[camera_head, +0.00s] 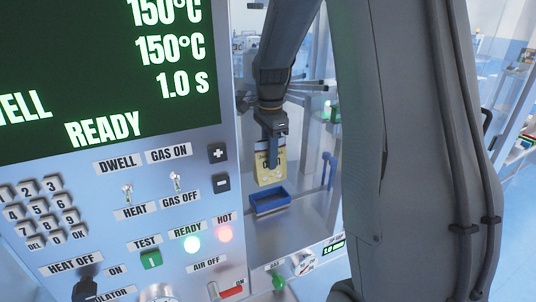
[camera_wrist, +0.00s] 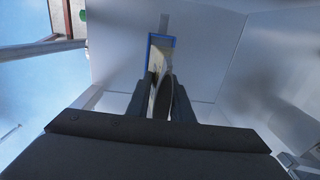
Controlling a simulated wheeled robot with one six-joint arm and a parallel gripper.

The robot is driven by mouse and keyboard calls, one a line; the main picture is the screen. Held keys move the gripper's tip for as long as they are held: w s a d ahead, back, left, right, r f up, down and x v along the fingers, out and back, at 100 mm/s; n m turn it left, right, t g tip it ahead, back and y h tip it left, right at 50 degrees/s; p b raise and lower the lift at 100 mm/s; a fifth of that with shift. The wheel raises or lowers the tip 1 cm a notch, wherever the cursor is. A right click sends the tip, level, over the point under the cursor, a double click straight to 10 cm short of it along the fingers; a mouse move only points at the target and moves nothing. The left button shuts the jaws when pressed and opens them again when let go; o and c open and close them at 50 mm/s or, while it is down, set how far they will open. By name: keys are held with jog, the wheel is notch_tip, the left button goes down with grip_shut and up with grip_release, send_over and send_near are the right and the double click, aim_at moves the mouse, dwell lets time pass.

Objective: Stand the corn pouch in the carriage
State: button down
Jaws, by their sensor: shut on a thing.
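The corn pouch (camera_head: 270,172) is a cream and yellow packet with dark lettering, upright in the head view. My gripper (camera_head: 272,160) is shut on it from above, with one finger in front of its face. In the wrist view my gripper (camera_wrist: 163,90) grips the pouch (camera_wrist: 160,72) edge-on between its two fingers. The carriage (camera_head: 270,201) is a small blue open tray just under the pouch; its blue rim also shows beyond the pouch in the wrist view (camera_wrist: 163,36). I cannot tell whether the pouch's lower edge is inside the carriage or above it.
A control panel (camera_head: 120,215) with a green display, keypad and switches fills the left of the head view. Clear guard panels and a blue upright handle (camera_head: 328,171) stand right of the carriage. Pale metal walls (camera_wrist: 205,55) surround the carriage closely in the wrist view.

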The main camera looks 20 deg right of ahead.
aim_at(269, 181)
jog(key=shift+f+b, duration=1.9)
jog(key=shift+f, duration=1.1)
jog(key=shift+p, duration=0.55)
jog(key=shift+f+b, duration=0.55)
jog(key=shift+f, duration=1.15)
jog(key=c, duration=1.5)
grip_release()
jog(key=shift+r, duration=0.1)
